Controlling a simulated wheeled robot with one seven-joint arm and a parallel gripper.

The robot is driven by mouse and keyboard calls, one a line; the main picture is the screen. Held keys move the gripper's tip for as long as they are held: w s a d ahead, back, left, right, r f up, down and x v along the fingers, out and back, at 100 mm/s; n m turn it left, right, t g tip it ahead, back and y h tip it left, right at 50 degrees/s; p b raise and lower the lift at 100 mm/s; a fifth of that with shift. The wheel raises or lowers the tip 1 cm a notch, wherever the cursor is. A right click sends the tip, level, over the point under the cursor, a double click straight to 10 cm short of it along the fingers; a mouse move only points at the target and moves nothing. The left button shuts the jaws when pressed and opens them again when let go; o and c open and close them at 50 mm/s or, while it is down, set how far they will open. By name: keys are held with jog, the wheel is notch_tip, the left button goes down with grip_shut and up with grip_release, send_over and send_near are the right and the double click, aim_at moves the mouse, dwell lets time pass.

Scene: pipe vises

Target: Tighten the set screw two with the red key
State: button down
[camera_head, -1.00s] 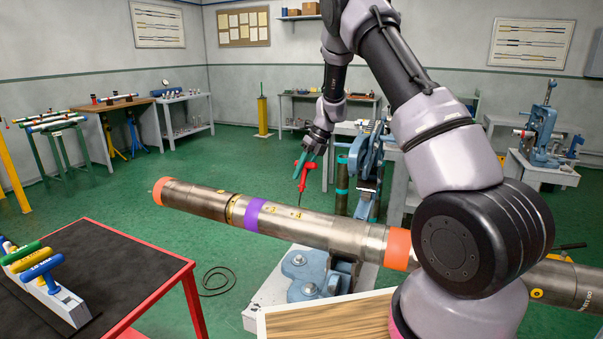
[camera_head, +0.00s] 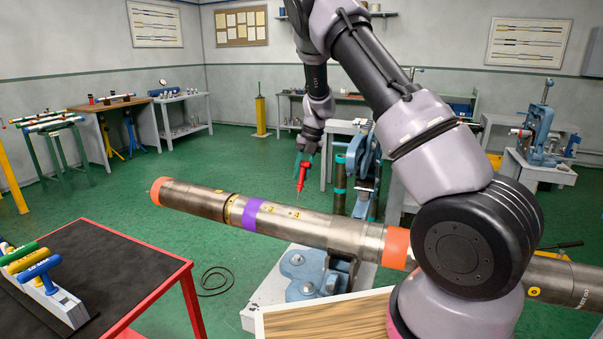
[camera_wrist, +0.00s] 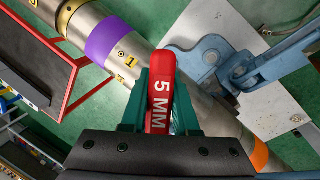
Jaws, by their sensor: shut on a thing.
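The red key (camera_head: 302,178) is a T-handled hex key, held by my gripper (camera_head: 305,158) above the pipe (camera_head: 320,228). In the wrist view the red handle (camera_wrist: 160,90), marked "5 MM", lies between the green fingers of my gripper (camera_wrist: 160,98). The key's shank points down to the pipe top by the second yellow label (camera_head: 294,212), farther from the purple band (camera_head: 250,212) than the first label (camera_head: 269,210). The wrist view shows label "1" (camera_wrist: 128,61). Set screw two and the key's tip are hidden or too small to tell seating.
A blue vise (camera_head: 310,272) stands under the pipe. A red-framed table (camera_head: 120,262) at the left carries a rack (camera_head: 62,305) with blue, yellow and green T-handles. A wooden board (camera_head: 330,318) is at the front.

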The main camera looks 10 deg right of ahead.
jog(key=shift+s+a+f, duration=0.2)
jog(key=shift+s+f, duration=0.1)
jog(key=shift+f, duration=0.05)
jog(key=shift+m+h, duration=0.6)
jog(key=shift+m, duration=0.6)
jog(key=m, duration=0.1)
jog(key=m+h, duration=0.1)
jog(key=m, duration=0.1)
jog(key=shift+s+d+g, duration=0.1)
jog(key=shift+d+g, duration=0.25)
jog(key=shift+g, duration=0.05)
jog(key=shift+f+m+h, duration=0.1)
jog(key=shift+m+h, duration=0.3)
jog(key=shift+m, duration=0.5)
jog(key=m, duration=0.1)
jog(key=m+g, duration=0.1)
jog(key=m, duration=0.1)
jog(key=shift+s+d+m+g+h, duration=0.1)
jog(key=shift+d+m+g+h, duration=0.2)
jog(key=shift+h, duration=0.1)
